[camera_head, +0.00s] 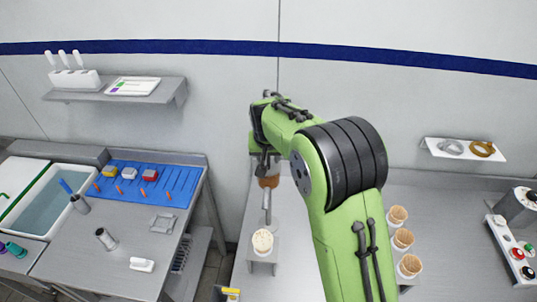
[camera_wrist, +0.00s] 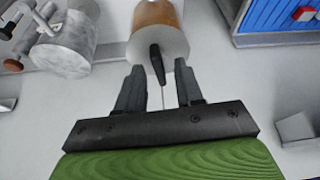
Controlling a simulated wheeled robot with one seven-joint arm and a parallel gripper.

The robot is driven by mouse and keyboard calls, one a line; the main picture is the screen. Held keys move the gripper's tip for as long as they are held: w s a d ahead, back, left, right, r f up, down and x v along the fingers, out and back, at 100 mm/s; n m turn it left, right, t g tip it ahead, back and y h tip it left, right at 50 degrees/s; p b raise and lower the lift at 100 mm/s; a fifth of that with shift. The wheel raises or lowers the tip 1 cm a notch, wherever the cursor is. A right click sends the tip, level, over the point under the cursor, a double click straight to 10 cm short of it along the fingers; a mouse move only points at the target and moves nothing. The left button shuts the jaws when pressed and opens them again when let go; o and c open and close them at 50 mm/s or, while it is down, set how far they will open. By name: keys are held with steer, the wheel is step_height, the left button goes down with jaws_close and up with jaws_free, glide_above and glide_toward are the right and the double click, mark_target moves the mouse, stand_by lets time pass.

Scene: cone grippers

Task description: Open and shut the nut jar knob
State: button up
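The nut jar (camera_wrist: 158,14) shows at the top of the wrist view as a brown-filled cylinder with a pale grey end. A black knob (camera_wrist: 156,58) sticks out from this end. My gripper (camera_wrist: 159,74) is open, its two dark fingers apart. The knob lies between the fingertips in the picture, and I cannot tell whether either finger touches it. In the head view the brown jar (camera_head: 268,182) stands at the edge of the steel counter, partly behind my gripper and green arm. The knob is hidden there.
Several more cones (camera_head: 403,239) stand right of my arm. In the wrist view, a grey cylinder (camera_wrist: 65,45) stands left and a blue tray (camera_wrist: 278,16) lies right. A side table with a blue mat (camera_head: 150,183) is left.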

jaws_close()
steer(key=shift+d+n, duration=0.1)
steer(key=shift+n, duration=0.2)
steer(key=n+y+b, duration=0.1)
steer(key=n, duration=0.2)
steer(key=shift+w+d+n+y+b, duration=0.1)
steer(key=shift+n+y+b, duration=0.2)
steer(key=shift+n+y, duration=0.1)
steer(key=n+y, duration=0.1)
steer(key=n, duration=0.2)
steer(key=shift+d+n+g, duration=0.1)
steer(key=shift+n+g, duration=0.2)
steer(key=shift+g, duration=0.1)
steer(key=n+g+y+p, duration=0.1)
steer(key=n, duration=0.3)
steer(key=shift+w, duration=0.1)
steer(key=shift+w+n+g+y+p, duration=0.2)
steer(key=shift+n+g, duration=0.25)
steer(key=shift+n, duration=0.7)
steer(key=shift+s+n+g+y+p, duration=0.1)
steer(key=shift+n+g+y, duration=0.3)
steer(key=shift+n, duration=0.75)
